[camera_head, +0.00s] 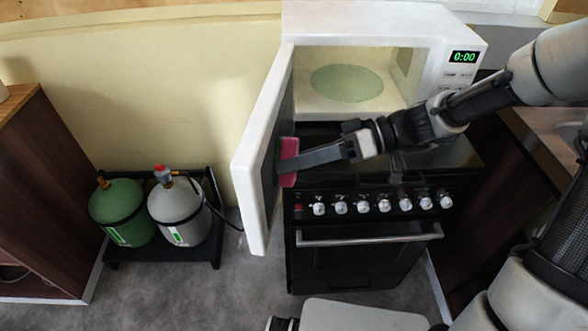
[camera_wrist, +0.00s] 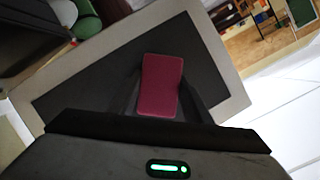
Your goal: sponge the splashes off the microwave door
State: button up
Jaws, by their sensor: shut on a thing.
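The white microwave (camera_head: 440,35) stands on top of the black stove with its door (camera_head: 256,170) swung wide open to the left. The inner side of the door, a dark panel in a pale frame (camera_wrist: 228,75), faces my gripper. My gripper (camera_head: 298,158) is shut on a pink-red sponge (camera_head: 289,150) and holds it at the dark panel. The sponge (camera_wrist: 160,84) also shows in the wrist view, in front of the panel; I cannot tell if it touches. I can make out no splashes on the part of the door in view.
The black stove (camera_head: 350,260) with its row of knobs stands below the microwave. A green gas bottle (camera_head: 117,210) and a grey one (camera_head: 180,212) stand on a black rack at left. A brown cabinet (camera_head: 40,190) is at far left. Grey floor lies free between.

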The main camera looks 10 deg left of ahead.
aim_at(294, 175)
jog(key=shift+w+a+b, duration=0.1)
jog(key=shift+w+b, duration=0.5)
jog(key=shift+w, duration=1.6)
jog(key=shift+s, duration=3.9)
jog(key=d+p, duration=0.1)
jog(key=d, duration=0.5)
jog(key=shift+w, duration=0.15)
jog(key=shift+d, duration=0.25)
jog(key=shift+d+p, duration=0.3)
jog(key=shift+d, duration=1.05)
jog(key=shift+w, duration=0.1)
